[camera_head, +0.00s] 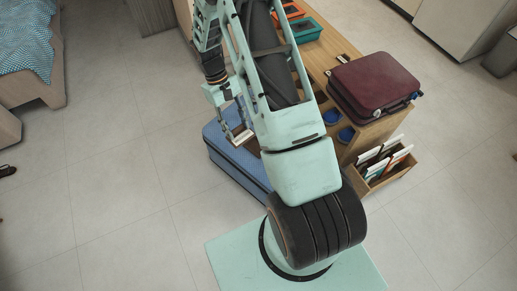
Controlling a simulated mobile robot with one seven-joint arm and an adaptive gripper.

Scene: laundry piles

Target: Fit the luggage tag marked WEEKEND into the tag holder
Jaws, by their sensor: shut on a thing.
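My gripper (236,127) points down over the blue suitcase (222,151), left of my arm. It is shut on a small pale, flat piece (242,138), which looks like a luggage tag; no lettering on it can be read. A small brown piece (253,147) shows beside it at the suitcase top and may be the tag holder; my arm hides part of it. I cannot tell whether the pale piece touches it. Several cards or tags (374,168) stand in a wooden rack (392,177) at the right, their markings too small to read.
A wooden bench (323,65) runs behind my arm. It carries a maroon suitcase (372,84), an orange tray (289,14), a green tray (306,30) and round blue items (346,134). A bed (27,45) stands at the far left. The floor at left is mostly clear.

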